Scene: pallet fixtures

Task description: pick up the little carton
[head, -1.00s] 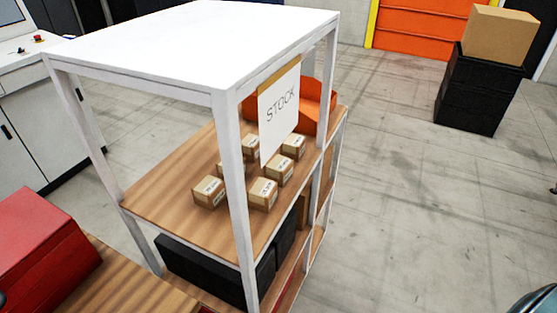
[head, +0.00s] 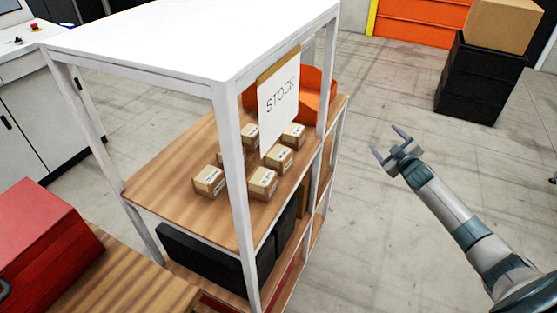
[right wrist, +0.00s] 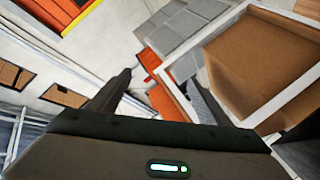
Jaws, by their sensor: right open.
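Several little cartons with white labels stand on the upper wooden shelf (head: 165,190) of a white rack in the head view. One little carton (head: 208,181) is at the front left, another (head: 262,183) at the front right behind the front post, and others (head: 279,159) stand farther back. My right gripper (head: 392,149) is open and empty, out in the air to the right of the rack, apart from the cartons. In the right wrist view, a dark finger (right wrist: 108,92) shows, and no little carton can be made out. My left gripper is not in view.
The rack has a white top (head: 200,35), white posts and a hanging STOCK sign (head: 279,102). An orange bin (head: 318,92) is behind the sign. Black crates bear a large box (head: 502,25) at the back right. A red case (head: 40,240) is at the left.

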